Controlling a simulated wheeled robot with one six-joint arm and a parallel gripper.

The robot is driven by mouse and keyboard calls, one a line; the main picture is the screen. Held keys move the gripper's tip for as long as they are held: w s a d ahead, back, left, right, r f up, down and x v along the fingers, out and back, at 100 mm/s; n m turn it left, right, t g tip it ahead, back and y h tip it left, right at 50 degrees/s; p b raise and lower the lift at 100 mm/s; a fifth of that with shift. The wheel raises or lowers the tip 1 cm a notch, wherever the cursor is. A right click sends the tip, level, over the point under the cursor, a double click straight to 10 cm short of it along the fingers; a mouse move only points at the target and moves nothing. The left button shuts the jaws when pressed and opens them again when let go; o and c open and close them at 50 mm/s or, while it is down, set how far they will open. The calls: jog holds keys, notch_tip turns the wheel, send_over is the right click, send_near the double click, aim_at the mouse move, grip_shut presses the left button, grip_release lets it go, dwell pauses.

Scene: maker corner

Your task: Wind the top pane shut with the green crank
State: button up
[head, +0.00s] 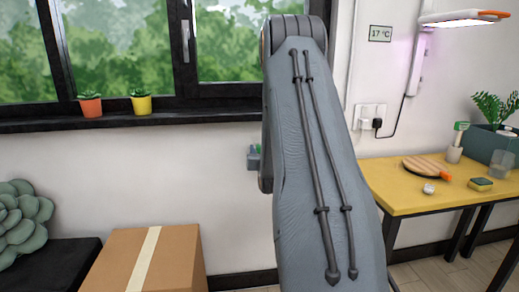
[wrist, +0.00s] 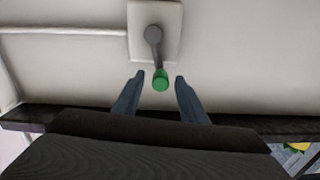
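The green crank shows in the wrist view as a grey arm with a green knob (wrist: 160,79), on a pale square wall plate (wrist: 171,17). My gripper (wrist: 160,76) is open, with one fingertip on each side of the knob in the picture. Gaps show on both sides; I cannot tell whether the knob is deep enough between them. No separate top pane can be made out.
The dark window sill (head: 165,119) holds two potted plants (head: 91,105) (head: 141,102). A cardboard box (head: 185,265) stands below, left of my arm. A yellow table (head: 400,198) with several small objects stands at the right. A pale pipe (wrist: 60,30) runs along the wall.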

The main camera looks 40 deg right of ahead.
jog(key=shift+x, duration=0.75)
grip_shut()
